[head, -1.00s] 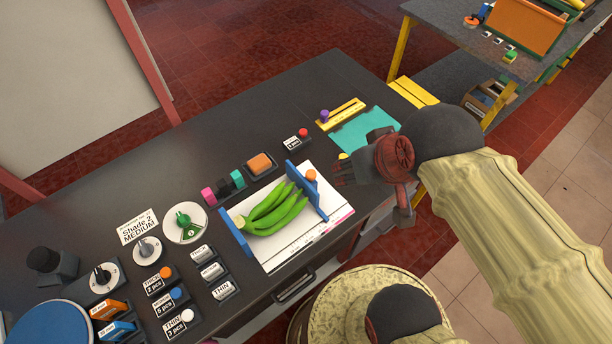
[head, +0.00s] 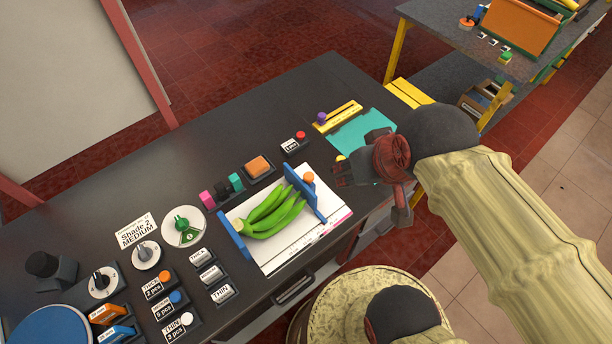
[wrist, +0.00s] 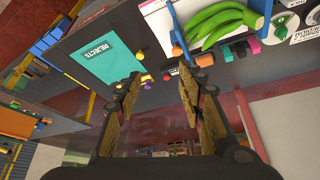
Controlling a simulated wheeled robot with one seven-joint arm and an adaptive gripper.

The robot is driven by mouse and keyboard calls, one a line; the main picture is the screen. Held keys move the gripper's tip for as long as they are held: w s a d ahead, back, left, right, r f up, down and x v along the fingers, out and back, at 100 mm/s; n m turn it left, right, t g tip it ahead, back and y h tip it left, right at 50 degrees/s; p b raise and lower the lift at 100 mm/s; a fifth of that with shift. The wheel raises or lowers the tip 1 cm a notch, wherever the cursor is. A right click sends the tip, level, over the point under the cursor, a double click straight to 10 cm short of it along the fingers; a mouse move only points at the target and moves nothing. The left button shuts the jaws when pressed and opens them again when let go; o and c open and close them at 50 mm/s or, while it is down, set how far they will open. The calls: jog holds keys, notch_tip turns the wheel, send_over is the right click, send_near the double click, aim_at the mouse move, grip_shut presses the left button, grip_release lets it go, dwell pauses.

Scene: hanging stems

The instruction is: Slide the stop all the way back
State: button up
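The stop (head: 313,196) is an upright blue plate with an orange knob at its top, on the right part of a white board (head: 290,245). A bunch of green bananas (head: 270,212) lies on the board between the stop and another blue plate (head: 234,240) at the left. My gripper (head: 341,173) is just right of the stop in the head view, apart from it. In the wrist view my gripper (wrist: 160,88) is open with nothing between its fingers. The stop's orange knob (wrist: 177,50) shows beyond the fingertips there.
A teal mat marked REJECTS (head: 365,134) lies behind my gripper, with a yellow rail with a purple knob (head: 338,116) beyond it. An orange button block (head: 258,167) and a small red-button box (head: 294,142) stand behind the board. Dials and labelled buttons fill the left.

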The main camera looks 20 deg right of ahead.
jog(key=f+g+p, duration=0.1)
jog(key=w+d+f+m+g+p, duration=0.1)
jog(key=f, duration=0.1)
jog(key=w+f+g, duration=0.1)
jog(key=shift+w+d+f+p, duration=0.2)
jog(key=shift+w+d+p, duration=0.05)
jog(key=shift+p, duration=0.15)
jog(key=shift+c, duration=0.7)
jog(key=m+g+y+p, duration=0.3)
jog(key=m+y, duration=0.2)
jog(key=m, duration=1.2)
send_near(310, 176)
jog(key=shift+h, duration=0.3)
jog(key=x, duration=0.5)
jog(key=b+x, duration=0.1)
jog(key=x, duration=0.2)
jog(key=shift+a+f, duration=0.15)
jog(key=shift+a, duration=0.2)
jog(key=shift+c, duration=0.4)
grip_shut()
